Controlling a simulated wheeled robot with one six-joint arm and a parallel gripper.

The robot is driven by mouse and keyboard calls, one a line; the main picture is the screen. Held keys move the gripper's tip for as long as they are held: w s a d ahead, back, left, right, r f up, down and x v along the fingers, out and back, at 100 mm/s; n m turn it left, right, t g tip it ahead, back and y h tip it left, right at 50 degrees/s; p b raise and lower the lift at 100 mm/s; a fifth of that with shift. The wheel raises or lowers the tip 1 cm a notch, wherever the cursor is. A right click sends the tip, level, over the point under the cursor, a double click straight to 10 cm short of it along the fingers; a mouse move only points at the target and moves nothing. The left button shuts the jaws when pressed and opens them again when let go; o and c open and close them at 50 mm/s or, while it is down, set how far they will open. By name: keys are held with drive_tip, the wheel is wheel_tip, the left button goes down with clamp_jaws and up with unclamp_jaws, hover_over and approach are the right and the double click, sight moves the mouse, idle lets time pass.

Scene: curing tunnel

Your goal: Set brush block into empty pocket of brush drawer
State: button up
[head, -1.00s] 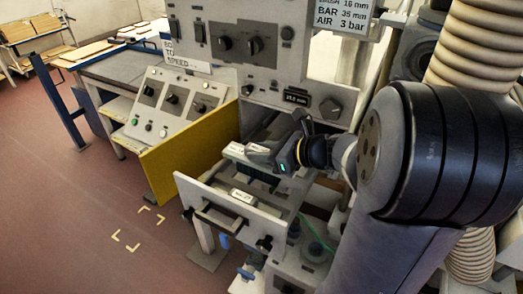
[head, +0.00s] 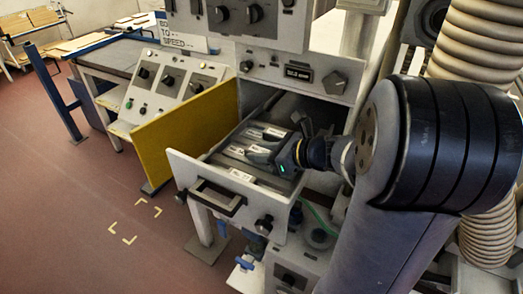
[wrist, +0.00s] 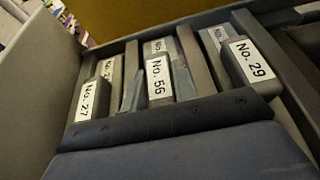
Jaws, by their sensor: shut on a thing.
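The brush drawer (head: 207,195) is pulled out below the panel, with its handle facing the front left. My gripper (head: 264,154) reaches into it from the right. In the wrist view, a grey block labelled No. 56 (wrist: 158,86) stands between my two fingers, and the gripper is shut on it. It sits in the middle, between block No. 27 (wrist: 88,105) on the left and block No. 29 (wrist: 247,66) on the right. Its top looks about level with theirs. Its underside is hidden, so I cannot tell whether it touches the pocket floor.
A yellow panel (head: 183,138) stands along the drawer's left side. The machine's control panel (head: 290,72) rises behind it. A sloped switch console (head: 170,98) is at the left. Red-brown floor (head: 75,215) is open at the front left.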

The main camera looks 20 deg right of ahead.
drive_tip(key=shift+f, duration=0.1)
drive_tip(key=o, duration=1.1)
drive_tip(key=shift+o, duration=0.2)
drive_tip(key=v, duration=1)
drive_tip(key=shift+s+d, duration=0.2)
drive_tip(key=shift+s, duration=0.05)
drive_tip(key=x, duration=1.1)
drive_tip(key=shift+d+r+p, duration=0.1)
drive_tip(key=shift+r+p, duration=0.45)
drive_tip(key=shift+r, duration=0.25)
drive_tip(key=shift+r+p, duration=0.4)
drive_tip(key=shift+r, duration=0.15)
drive_tip(key=shift+s+f, duration=0.1)
drive_tip(key=shift+f, duration=0.05)
